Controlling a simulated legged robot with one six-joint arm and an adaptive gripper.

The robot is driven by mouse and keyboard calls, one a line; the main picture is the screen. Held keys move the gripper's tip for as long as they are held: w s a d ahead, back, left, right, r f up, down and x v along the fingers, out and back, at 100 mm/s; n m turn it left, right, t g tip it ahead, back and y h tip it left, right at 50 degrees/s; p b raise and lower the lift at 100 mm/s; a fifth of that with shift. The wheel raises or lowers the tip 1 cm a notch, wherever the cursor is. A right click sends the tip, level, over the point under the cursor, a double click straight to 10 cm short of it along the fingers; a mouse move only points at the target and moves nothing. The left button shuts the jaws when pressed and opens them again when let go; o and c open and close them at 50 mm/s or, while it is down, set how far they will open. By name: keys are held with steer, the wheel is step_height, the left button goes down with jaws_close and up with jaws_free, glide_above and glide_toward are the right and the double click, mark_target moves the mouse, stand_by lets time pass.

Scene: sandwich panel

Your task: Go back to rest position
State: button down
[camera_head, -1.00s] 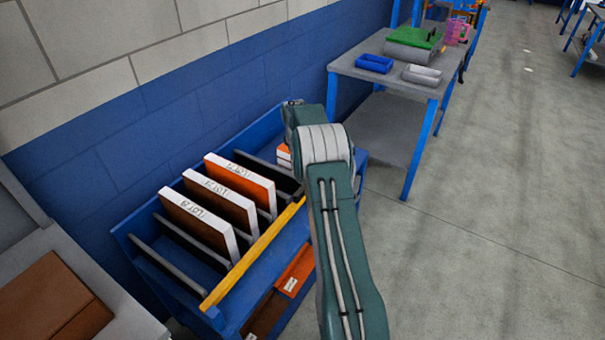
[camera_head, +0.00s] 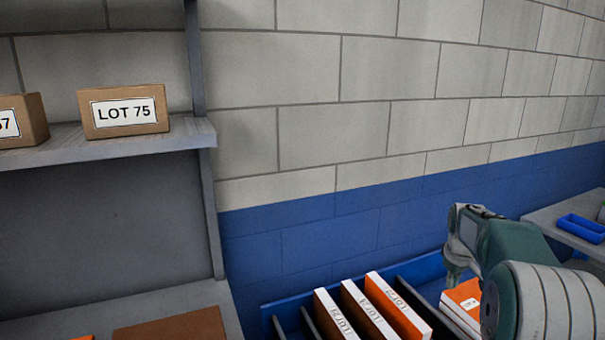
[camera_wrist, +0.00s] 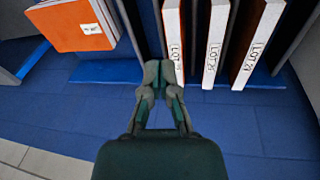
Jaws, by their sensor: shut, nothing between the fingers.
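My gripper (camera_wrist: 162,88) is shut and empty in the wrist view. Its fingertips point toward the blue rack, with the labelled panels beyond them to the right and an orange panel to the left. In the head view my arm is at the right, with the gripper (camera_head: 455,275) hanging over the rack's far side, near the orange panel. The gripper touches nothing that I can see. Its fingertips are small in the head view.
The blue rack (camera_head: 285,292) holds upright panels (camera_head: 375,310) with lot labels. An orange panel (camera_head: 463,303) lies to their right. A grey shelf (camera_head: 160,143) at left carries the LOT 75 box (camera_head: 125,112). A blue bin (camera_head: 580,229) sits on a table at far right.

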steer(key=s+a+r+m+t, duration=0.1)
steer(key=s+a+r, duration=0.4)
steer(key=s+a, duration=0.25)
steer(key=s+a+r+t, duration=0.1)
steer(key=s+a+r, duration=0.45)
steer(key=s, duration=0.25)
steer(key=s+a+f+m, duration=0.1)
steer(key=s+a, duration=0.3)
steer(key=s, duration=0.5)
steer(key=s+a+f+m+t+y, duration=0.1)
steer(key=s+a, duration=0.3)
steer(key=s, duration=0.4)
steer(key=shift+s+f+t, duration=0.3)
steer(key=shift+s+f, duration=0.1)
steer(key=shift+f, duration=0.4)
steer(key=shift+d, duration=0.1)
